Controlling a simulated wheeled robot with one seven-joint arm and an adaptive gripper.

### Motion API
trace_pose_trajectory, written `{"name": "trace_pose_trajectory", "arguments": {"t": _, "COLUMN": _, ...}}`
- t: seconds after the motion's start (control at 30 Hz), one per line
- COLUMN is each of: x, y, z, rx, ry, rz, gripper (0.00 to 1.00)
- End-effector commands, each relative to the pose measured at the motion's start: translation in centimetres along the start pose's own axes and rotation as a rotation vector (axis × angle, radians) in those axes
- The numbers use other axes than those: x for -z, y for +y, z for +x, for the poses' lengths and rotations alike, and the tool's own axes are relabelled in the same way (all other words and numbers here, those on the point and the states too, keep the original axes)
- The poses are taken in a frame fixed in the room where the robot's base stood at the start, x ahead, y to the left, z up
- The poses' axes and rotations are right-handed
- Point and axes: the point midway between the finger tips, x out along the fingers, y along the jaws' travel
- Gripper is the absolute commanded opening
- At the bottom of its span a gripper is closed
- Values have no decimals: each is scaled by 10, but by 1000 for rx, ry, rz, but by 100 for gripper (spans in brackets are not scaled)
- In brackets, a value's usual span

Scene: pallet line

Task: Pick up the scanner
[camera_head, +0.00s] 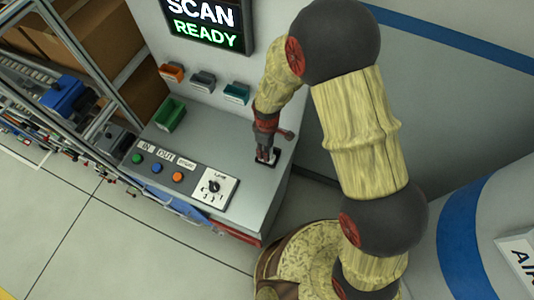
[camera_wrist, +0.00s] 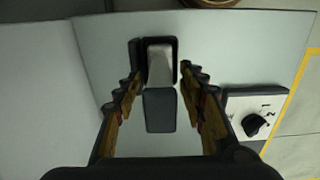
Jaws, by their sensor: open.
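The scanner (camera_wrist: 160,110) shows in the wrist view as a dark grey block with a pale upper part, set in a black holder (camera_wrist: 136,52). In the head view, the black holder (camera_head: 273,161) is on the right part of the console top, and my gripper hides most of what is there. My gripper (camera_head: 266,152) is over it, pointing down. In the wrist view, the open fingers of my gripper (camera_wrist: 160,76) are on the left and right sides of the scanner, with a gap on each side.
The console (camera_head: 237,199) carries green, blue and orange buttons (camera_head: 157,168) and a dial plate (camera_head: 223,186), which is right of the fingers in the wrist view. A green bin (camera_head: 170,114) is at its left. Small bins (camera_head: 203,82) hang under the screen (camera_head: 206,25).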

Motion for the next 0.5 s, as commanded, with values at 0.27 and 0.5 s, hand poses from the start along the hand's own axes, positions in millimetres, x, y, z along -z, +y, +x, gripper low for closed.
{"name": "trace_pose_trajectory", "arguments": {"t": 0.27, "x": 0, "y": 0, "z": 8, "rx": -1, "ry": 1, "rz": 0, "gripper": 41}}
{"name": "trace_pose_trajectory", "arguments": {"t": 0.5, "x": 0, "y": 0, "z": 8, "rx": -1, "ry": 1, "rz": 1, "gripper": 31}}
